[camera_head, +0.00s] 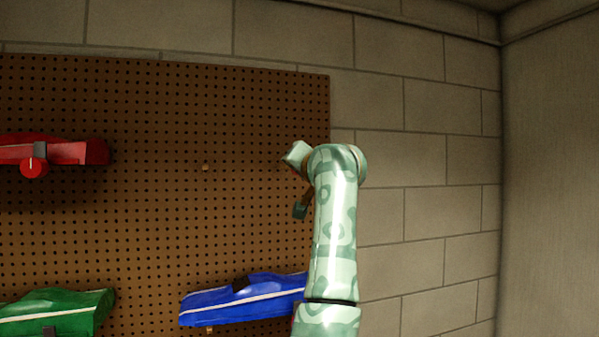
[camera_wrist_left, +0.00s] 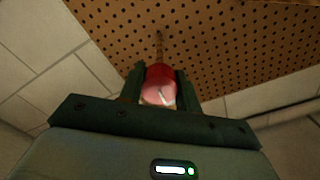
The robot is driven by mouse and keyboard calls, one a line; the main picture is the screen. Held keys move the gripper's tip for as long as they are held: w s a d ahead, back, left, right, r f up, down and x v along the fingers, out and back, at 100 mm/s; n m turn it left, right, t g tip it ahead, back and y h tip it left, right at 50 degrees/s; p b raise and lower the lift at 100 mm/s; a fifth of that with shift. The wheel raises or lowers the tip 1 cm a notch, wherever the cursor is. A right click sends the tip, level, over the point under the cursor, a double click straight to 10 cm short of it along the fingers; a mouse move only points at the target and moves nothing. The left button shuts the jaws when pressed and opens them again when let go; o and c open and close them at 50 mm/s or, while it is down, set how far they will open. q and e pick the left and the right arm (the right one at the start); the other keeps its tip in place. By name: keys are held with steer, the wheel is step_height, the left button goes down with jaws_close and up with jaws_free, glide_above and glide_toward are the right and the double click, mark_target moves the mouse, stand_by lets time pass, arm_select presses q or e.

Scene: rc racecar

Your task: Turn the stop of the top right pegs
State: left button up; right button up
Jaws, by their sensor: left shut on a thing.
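The red stop (camera_wrist_left: 160,76), round with a pale mark on its end, sits on a thin peg (camera_wrist_left: 159,45) that sticks out of the pegboard in the left wrist view. My left gripper (camera_wrist_left: 160,88) is shut on this stop, with one dark finger on each side of it. In the head view my left arm reaches up in front of the pegboard's right edge and hides most of its gripper and the stop. Another peg (camera_head: 205,168) stands bare to the left of my arm. My right gripper is not in view.
The brown pegboard (camera_head: 150,120) hangs on a block wall (camera_head: 430,160). A red car body (camera_head: 95,152) is at the upper left, a green one (camera_head: 95,312) at the lower left, and a blue one (camera_head: 215,307) at lower middle, beside my arm.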

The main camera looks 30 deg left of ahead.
arm_select(q)
steer(key=shift+n, duration=0.3)
stand_by(0.4)
steer(key=o, duration=1)
steer(key=shift+w, duration=0.1)
steer(key=shift+d, duration=0.1)
steer(key=b+v, duration=0.4)
steer(key=v, duration=1.2)
steer(key=shift+d, duration=0.15)
